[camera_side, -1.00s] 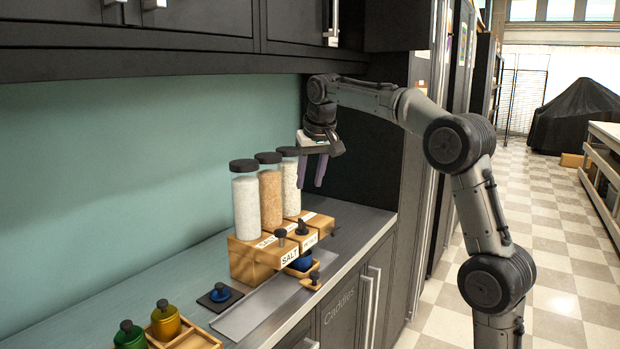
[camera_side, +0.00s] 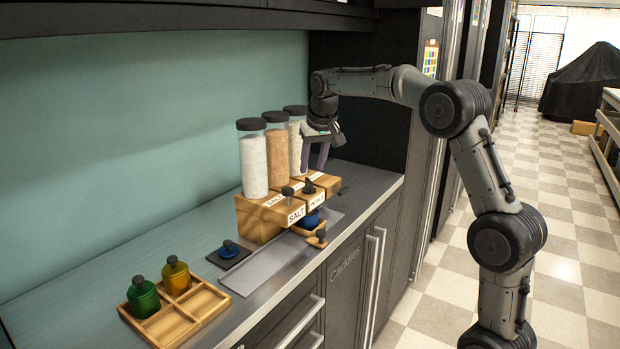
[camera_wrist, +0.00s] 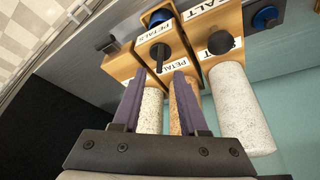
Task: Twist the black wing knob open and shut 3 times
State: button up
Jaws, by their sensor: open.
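The black wing knob (camera_side: 308,186) sits on the front of the wooden dispenser box labelled PETALS (camera_side: 316,200). In the wrist view the knob (camera_wrist: 160,54) shows with its thin wing pointing toward my fingers. My gripper (camera_side: 319,166) is open and empty, with its purple fingers pointing down beside the rightmost jar, above and behind the knob. In the wrist view my gripper's fingertips (camera_wrist: 157,78) lie just short of the knob and do not appear to touch it.
Three filled clear jars (camera_side: 276,150) with black lids stand on the dispensers. A round black knob (camera_side: 287,191) is on the SALT box. A blue jar (camera_side: 312,221) sits below the spouts. A wooden tray (camera_side: 208,309) holds green and yellow jars. A blue lid (camera_side: 230,248) lies on a black pad.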

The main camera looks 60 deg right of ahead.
aim_at(309, 180)
jog(key=shift+x, duration=2.75)
jog(key=shift+c, duration=0.3)
grip_shut()
